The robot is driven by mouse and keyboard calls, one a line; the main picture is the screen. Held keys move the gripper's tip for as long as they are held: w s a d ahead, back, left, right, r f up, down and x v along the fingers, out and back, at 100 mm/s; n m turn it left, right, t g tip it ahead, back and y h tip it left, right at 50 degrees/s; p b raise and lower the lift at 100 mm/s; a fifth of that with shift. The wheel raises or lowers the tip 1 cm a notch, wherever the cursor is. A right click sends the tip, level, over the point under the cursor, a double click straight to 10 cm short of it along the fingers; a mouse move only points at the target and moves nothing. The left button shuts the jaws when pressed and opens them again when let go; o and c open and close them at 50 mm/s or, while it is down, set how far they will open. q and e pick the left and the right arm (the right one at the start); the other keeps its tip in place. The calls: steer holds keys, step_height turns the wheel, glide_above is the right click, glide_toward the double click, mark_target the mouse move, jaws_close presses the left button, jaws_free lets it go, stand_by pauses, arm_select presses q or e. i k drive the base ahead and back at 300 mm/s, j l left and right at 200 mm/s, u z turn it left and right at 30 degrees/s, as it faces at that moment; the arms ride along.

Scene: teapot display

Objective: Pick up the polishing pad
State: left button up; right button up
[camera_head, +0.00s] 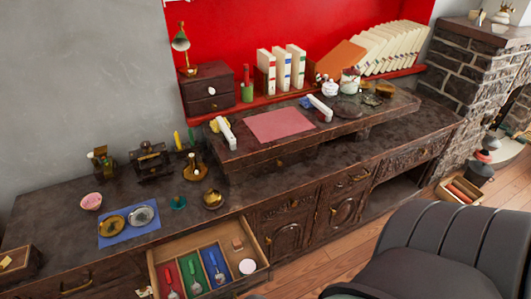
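I cannot tell for certain which thing is the polishing pad. A small round white pad-like disc (248,266) lies in the right part of the open drawer (153,272) at the bottom. A small brown block (237,243) lies behind it in the same drawer. On the left counter, a blue cloth (117,236) lies flat with a gold round piece (111,225) and a silver round piece (142,215) on it. Neither of my grippers is in view.
Red, green and blue drawer compartments hold tools. The dark counter (60,222) carries a pink bowl (91,201) and brass items. A raised shelf holds a pink mat (280,124) and two white bar-like items. A dark chair (420,255) stands at lower right.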

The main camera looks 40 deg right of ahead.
mark_target(237, 244)
steer(key=z, duration=0.95)
steer(key=k, duration=0.2)
steer(key=k+l+z, duration=0.2)
steer(key=l, duration=0.4)
steer(key=l+z, duration=0.2)
steer(key=l, duration=0.35)
steer(key=k+l+z, duration=0.15)
steer(key=l, duration=0.5)
